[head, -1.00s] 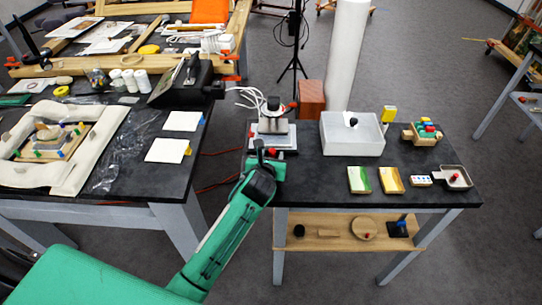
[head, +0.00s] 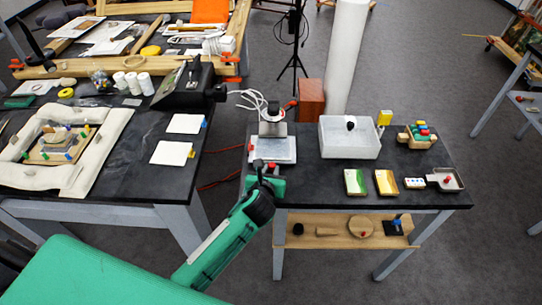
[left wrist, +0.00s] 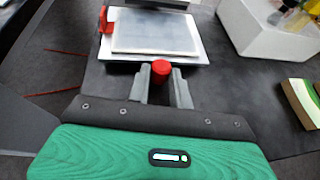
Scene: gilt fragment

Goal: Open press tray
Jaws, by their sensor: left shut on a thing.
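The press (head: 272,118) stands at the back left of the right-hand table. Its pale flat tray (head: 273,150) juts out from under the press head toward the table's front. In the left wrist view the tray (left wrist: 155,34) shows a grey plate on a white base. A red knob (left wrist: 161,70) is at its near edge. My left gripper (head: 266,172) is in front of the tray, and in the left wrist view its fingers (left wrist: 163,88) are shut on the red knob. My right gripper is not in view.
A white tub (head: 349,148) stands right of the press. Yellow and green blocks (head: 355,182) lie near the front edge. A cluttered table (head: 120,165) is at the left, across a gap. Table top between gripper and blocks is bare.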

